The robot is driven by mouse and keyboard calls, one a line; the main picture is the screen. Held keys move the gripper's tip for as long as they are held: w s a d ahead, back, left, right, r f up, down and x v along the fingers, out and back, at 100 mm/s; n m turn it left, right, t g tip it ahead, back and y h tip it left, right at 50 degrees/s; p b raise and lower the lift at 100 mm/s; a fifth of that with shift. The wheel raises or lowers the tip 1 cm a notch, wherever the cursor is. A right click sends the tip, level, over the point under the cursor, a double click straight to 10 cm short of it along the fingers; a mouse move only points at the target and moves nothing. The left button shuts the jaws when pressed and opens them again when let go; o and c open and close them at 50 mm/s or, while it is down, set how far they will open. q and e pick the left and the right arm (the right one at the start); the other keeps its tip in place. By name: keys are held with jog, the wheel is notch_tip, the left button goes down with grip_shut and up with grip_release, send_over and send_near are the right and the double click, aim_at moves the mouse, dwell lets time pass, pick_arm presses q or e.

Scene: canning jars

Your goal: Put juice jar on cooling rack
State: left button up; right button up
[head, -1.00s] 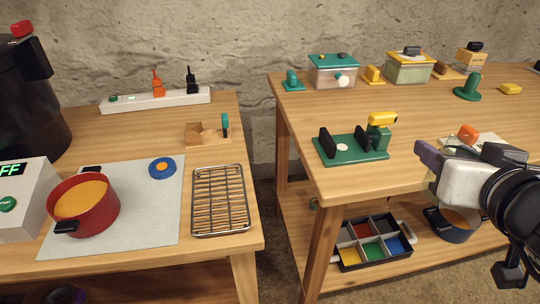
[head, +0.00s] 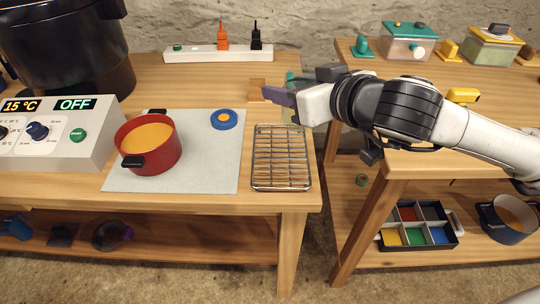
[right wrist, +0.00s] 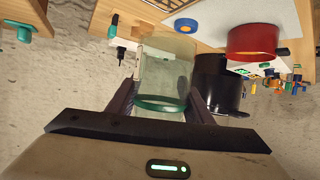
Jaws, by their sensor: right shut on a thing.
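The cooling rack (head: 282,165) is a bare wire grid lying near the right front edge of the left table. My right gripper (head: 277,97) is above the back end of the rack, its arm reaching across from the right. In the right wrist view my right gripper (right wrist: 158,92) is shut on a clear, greenish glass jar (right wrist: 165,72) with a teal band at one end. In the head view the jar is mostly hidden behind the gripper. I cannot clearly tell its contents. My left gripper is not in view.
A red pot (head: 150,150) of orange liquid and a blue ring (head: 224,119) sit on a grey mat (head: 205,165) left of the rack. A white power strip (head: 190,54) lies behind. A gap separates the two tables. A divided tray (head: 418,233) sits on the right lower shelf.

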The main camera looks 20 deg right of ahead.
jog(key=w+a+f+n+y, duration=0.1)
jog(key=f, duration=0.2)
jog(key=w+f+n+y+b, duration=0.1)
jog(key=f, duration=0.3)
jog(key=w+a+f+g+y+b, duration=0.1)
jog(key=w+f, duration=0.1)
jog(key=f, duration=0.2)
jog(key=shift+a+f+n, duration=0.1)
jog(key=shift+a+n, duration=0.25)
jog(key=shift+n, duration=0.05)
jog(key=shift+f+b, duration=0.15)
jog(key=shift+b, duration=0.2)
jog(key=o, duration=1.4)
